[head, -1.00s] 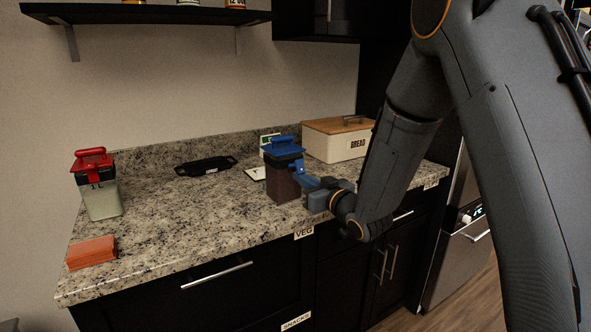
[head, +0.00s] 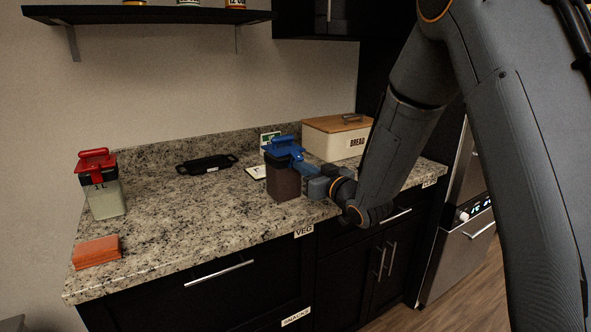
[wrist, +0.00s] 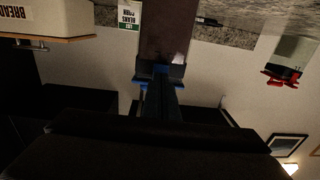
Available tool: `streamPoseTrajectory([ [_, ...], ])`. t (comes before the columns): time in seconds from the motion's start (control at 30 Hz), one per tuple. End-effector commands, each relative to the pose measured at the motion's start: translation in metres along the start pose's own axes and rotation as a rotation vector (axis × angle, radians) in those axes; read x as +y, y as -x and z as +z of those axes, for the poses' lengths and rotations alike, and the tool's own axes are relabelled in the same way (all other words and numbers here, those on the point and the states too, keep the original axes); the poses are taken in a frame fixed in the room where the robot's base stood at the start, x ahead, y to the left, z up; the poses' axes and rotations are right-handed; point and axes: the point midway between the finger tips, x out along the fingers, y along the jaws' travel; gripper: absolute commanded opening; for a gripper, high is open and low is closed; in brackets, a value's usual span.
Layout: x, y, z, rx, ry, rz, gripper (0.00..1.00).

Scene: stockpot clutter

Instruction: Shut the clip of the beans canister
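The beans canister (head: 284,184) is a dark red-brown box with a blue lid (head: 283,147), upright near the counter's front edge. Its blue clip (head: 306,168) sticks out from the right side of the lid, angled slightly down toward my gripper. My gripper (head: 315,186) is close beside the canister on its right, at or just under the clip; I cannot tell whether they touch. In the wrist view, which is upside down, the canister (wrist: 165,32) is straight ahead and blue edges show around my dark gripper (wrist: 160,85). Its finger opening is hidden.
A canister with a red lid (head: 97,163) and an orange block (head: 97,251) are at the left. A black tray (head: 208,164) lies at the back. A bread box (head: 333,143) stands behind the beans canister, beside a small green-and-white card (head: 269,138). The left-middle counter is clear.

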Motion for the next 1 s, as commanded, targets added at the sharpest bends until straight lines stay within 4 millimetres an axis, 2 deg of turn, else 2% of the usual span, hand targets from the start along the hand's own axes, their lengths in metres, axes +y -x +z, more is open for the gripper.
streamPoseTrajectory([
  [0.47,0.000,0.000,-0.019,0.002,0.000,0.000,0.00],
  [1.0,0.000,0.001,-0.004,0.000,0.000,0.000,0.00],
])
